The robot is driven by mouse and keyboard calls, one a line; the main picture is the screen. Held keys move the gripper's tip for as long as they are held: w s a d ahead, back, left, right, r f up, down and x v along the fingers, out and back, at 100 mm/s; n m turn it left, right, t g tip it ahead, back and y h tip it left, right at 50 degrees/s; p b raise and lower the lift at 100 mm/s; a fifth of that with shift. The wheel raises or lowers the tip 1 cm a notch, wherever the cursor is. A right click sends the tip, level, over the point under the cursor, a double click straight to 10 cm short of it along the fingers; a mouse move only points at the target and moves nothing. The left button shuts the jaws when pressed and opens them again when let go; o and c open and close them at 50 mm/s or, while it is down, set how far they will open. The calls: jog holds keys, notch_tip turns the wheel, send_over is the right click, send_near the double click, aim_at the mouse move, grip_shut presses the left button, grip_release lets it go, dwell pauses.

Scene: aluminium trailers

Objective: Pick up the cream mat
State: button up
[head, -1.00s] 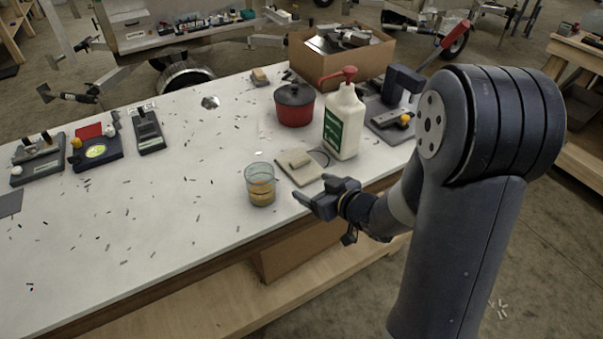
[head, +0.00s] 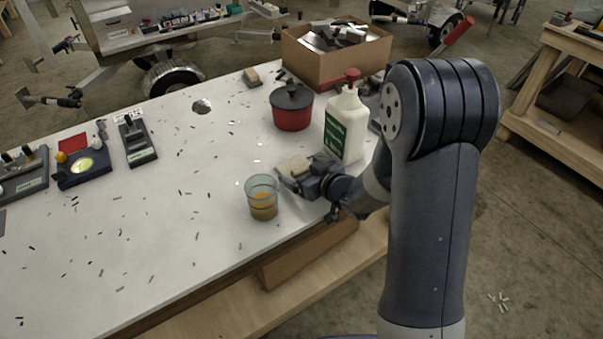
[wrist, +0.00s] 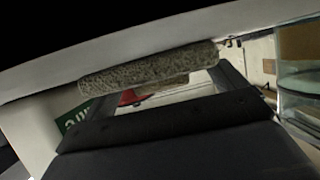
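The cream mat (wrist: 150,69) shows edge-on as a rough, speckled slab in the upside-down wrist view, close to the white tabletop. In the head view my gripper (head: 304,178) hides most of the mat. A small pale block (head: 294,165) sits on the mat; part of it also shows in the wrist view (wrist: 165,86). My gripper is low at the table's front edge, its fingers apart, with the mat in front of and between them. I cannot tell whether either finger touches it.
A glass of amber liquid (head: 263,199) stands just left of my gripper. A white pump bottle (head: 345,125) with a green label stands close behind it. A red pot (head: 291,108) and a cardboard box (head: 338,60) are farther back. Small dark bits litter the table (head: 150,230).

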aim_at(304, 169)
jog(key=c, duration=0.7)
jog(key=shift+o, duration=0.2)
notch_tip(304, 169, up, 10)
jog(key=shift+r+p, duration=0.1)
jog(key=shift+p, duration=1.05)
